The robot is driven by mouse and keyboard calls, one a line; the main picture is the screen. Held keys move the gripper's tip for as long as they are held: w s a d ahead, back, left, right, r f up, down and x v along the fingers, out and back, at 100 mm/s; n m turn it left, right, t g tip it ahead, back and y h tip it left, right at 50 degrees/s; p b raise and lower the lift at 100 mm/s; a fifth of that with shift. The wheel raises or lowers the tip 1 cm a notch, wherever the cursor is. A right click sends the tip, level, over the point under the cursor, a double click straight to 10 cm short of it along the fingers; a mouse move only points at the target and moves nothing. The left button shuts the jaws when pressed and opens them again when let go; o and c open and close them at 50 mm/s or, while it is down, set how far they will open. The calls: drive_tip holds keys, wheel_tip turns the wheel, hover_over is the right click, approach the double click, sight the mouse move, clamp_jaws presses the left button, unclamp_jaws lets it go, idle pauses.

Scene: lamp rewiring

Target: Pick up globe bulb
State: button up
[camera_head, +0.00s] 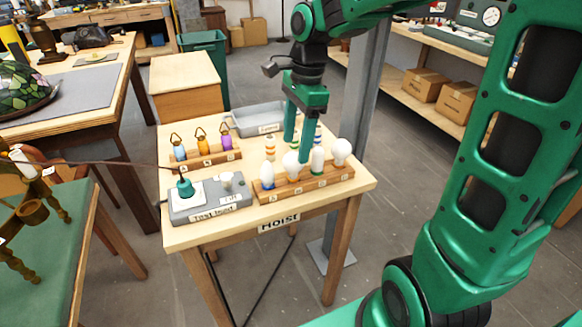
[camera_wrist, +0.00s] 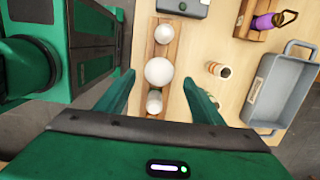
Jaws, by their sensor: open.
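A wooden rack (camera_head: 325,182) on the workbench holds several upright bulbs in a row. A large round white globe bulb (camera_head: 291,162) is second from the left; it also shows in the wrist view (camera_wrist: 158,71). My gripper (camera_head: 297,148) is open and points down over the rack. In the wrist view my gripper (camera_wrist: 160,88) has one finger on each side of the row, with the globe bulb seen between and slightly beyond the fingertips. I cannot tell whether a finger touches it. Another rounded white bulb (camera_head: 340,149) stands at the rack's right end.
Neighbouring bulbs (camera_head: 267,173) (camera_head: 317,158) stand close on both sides. A grey test unit (camera_head: 208,205) sits left of the rack. A striped cylinder (camera_wrist: 218,70) stands nearby.

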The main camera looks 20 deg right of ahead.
sight(293, 167)
drive_tip(key=f, duration=0.8)
drive_tip(key=shift+a, duration=0.4)
drive_tip(key=c, duration=1.1)
